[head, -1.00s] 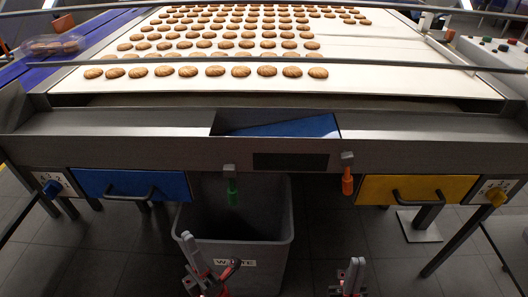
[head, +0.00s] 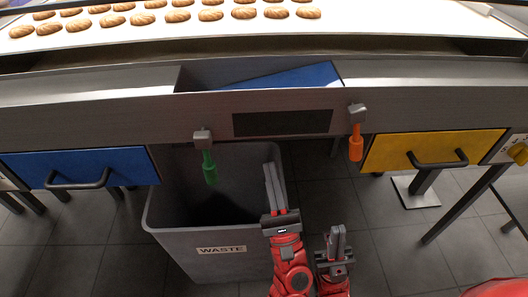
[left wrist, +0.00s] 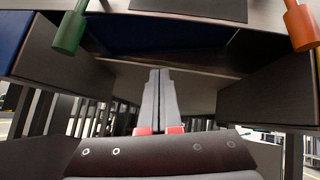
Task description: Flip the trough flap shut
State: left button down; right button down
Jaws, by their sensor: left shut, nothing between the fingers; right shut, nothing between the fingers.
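The trough runs along the front of the metal table. A tilted blue panel, which looks like the flap (head: 290,77), shows in the trough's gap; its lower part is hidden behind the front rail. My left gripper (head: 273,182) is shut and empty, pointing forward below the rail, at the right rim of the waste bin in the picture. In the left wrist view its closed fingers (left wrist: 160,92) point beneath the table, under a dark blue surface (left wrist: 165,38). My right gripper (head: 337,238) is shut and empty, lower and to the right.
A green handle (head: 208,167) and an orange handle (head: 356,145) hang from the rail. A blue drawer (head: 120,165) and a yellow drawer (head: 440,145) flank them. A grey waste bin (head: 225,268) stands below. Biscuits lie on the white belt (head: 400,25).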

pick_arm(q)
jog(key=w+r, duration=0.2)
jog(key=r, duration=0.1)
jog(key=w+a+r, duration=0.1)
jog(key=w+r, duration=0.1)
jog(key=r, duration=0.1)
jog(key=w+a+r, duration=0.1)
jog(key=w+r, duration=0.1)
jog(key=r, duration=0.2)
jog(key=shift+a, duration=0.25)
jog(key=shift+w, duration=0.1)
jog(key=shift+a+r+m+t+h+b, duration=0.2)
jog(key=shift+r+m+h+b, duration=0.3)
jog(key=shift+m+h, duration=0.35)
jog(key=shift+a+r+m+t+h+b, duration=0.2)
jog(key=shift+r+m+h+b, duration=0.15)
jog(key=shift+r+m+h, duration=0.35)
jog(key=shift+f+m, duration=0.25)
